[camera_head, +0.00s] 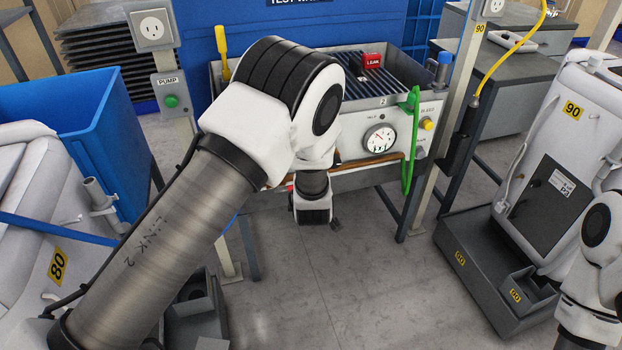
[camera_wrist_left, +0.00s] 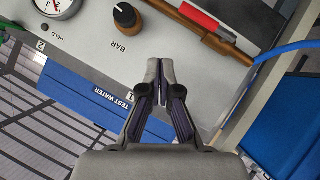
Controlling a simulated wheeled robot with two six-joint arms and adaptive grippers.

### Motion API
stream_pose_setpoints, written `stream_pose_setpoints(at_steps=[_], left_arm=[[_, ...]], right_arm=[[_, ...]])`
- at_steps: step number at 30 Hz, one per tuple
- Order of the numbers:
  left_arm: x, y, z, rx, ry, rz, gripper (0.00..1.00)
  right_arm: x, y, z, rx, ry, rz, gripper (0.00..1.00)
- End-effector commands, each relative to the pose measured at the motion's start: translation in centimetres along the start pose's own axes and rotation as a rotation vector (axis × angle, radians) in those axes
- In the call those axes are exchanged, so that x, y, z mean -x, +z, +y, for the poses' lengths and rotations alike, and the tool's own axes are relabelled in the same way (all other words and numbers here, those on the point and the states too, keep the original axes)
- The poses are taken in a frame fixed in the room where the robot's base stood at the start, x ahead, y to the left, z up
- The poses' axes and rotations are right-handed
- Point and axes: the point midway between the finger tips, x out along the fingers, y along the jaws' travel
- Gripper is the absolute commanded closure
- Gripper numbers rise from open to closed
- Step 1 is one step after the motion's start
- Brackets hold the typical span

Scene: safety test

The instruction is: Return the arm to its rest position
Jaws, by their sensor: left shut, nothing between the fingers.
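My left arm (camera_head: 170,240) comes in from the lower left and bends over in front of the test bench, with its wrist (camera_head: 312,205) below the bench's front panel. In the left wrist view my left gripper (camera_wrist_left: 160,68) is shut and empty, its fingertips together. It points toward the panel, near a black knob marked BAR (camera_wrist_left: 126,16) and a blue TEST WATER label (camera_wrist_left: 100,103). In the head view the fingers are mostly hidden by the wrist. Part of my right arm (camera_head: 592,270) shows at the right edge; its gripper is out of frame.
A blue bin (camera_head: 75,110) stands left. A white unit (camera_head: 560,150) in a dark tray stands right. The floor between (camera_head: 350,290) is clear.

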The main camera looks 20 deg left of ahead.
Motion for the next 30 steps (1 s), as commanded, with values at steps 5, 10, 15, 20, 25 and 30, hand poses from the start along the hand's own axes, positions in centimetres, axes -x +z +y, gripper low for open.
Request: stream_pose_setpoints(at_steps=[5,10,15,20,25,30], left_arm=[[0.0,0.0,0.0,0.0,0.0,0.0,1.0],[-0.1,0.0,0.0,0.0,0.0,0.0,1.0],[0.7,-0.1,-2.0,0.006,-0.059,-0.04,1.0],[5.7,3.2,-12.6,-0.08,-0.25,-0.242,1.0],[16.7,8.0,-22.8,-0.332,-0.362,-0.61,1.0],[27.2,11.2,-27.2,-0.59,-0.285,-0.965,1.0]], right_arm=[[0.0,0.0,0.0,0.0,0.0,0.0,0.37],[0.0,0.0,0.0,0.0,0.0,0.0,0.37],[3.2,0.0,0.0,0.0,0.0,0.0,0.37],[8.1,0.0,-0.1,0.0,0.0,0.001,0.37],[11.6,0.0,-0.1,0.0,0.0,0.001,0.37],[12.1,0.0,-0.1,0.0,0.0,0.0,0.37]])
